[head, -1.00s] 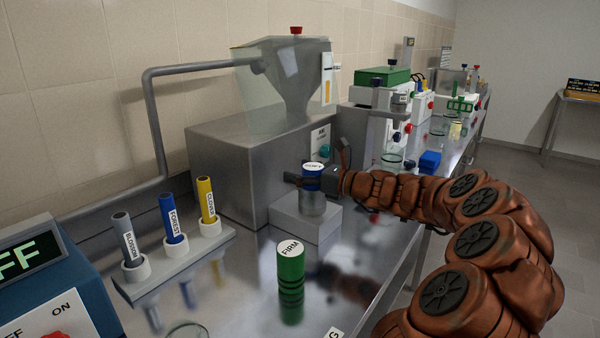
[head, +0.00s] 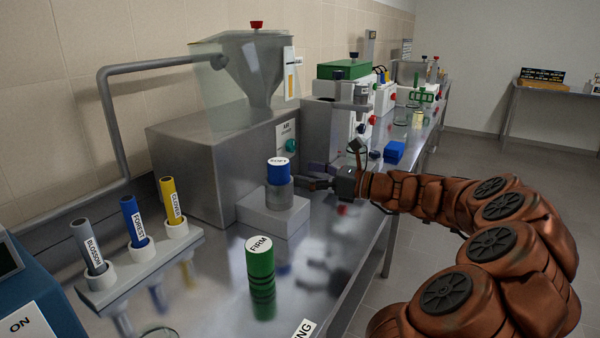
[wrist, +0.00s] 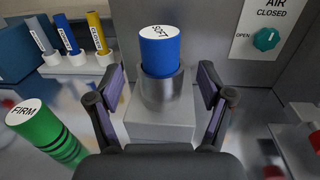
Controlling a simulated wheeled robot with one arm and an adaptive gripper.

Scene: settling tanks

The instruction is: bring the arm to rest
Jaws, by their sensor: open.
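My gripper (head: 318,184) is open and empty in the head view, just right of the blue SOFT cylinder (head: 278,170). That cylinder stands upright in a metal cup (head: 279,193) on the pale block (head: 262,218) in front of the steel machine. In the wrist view the two fingers of my gripper (wrist: 158,95) are spread wide apart, with the blue cylinder (wrist: 160,52) ahead and between them in the picture. The fingers appear clear of it. My copper-brown arm reaches in from the right.
A green FIRM cylinder (head: 260,265) stands on the steel bench. A rack (head: 150,262) holds the BLOSSOM, FOREST and CLOVER tubes at left. A hopper machine (head: 190,160) stands behind. A blue block (head: 395,152) and glassware sit beyond my arm. Floor at right is clear.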

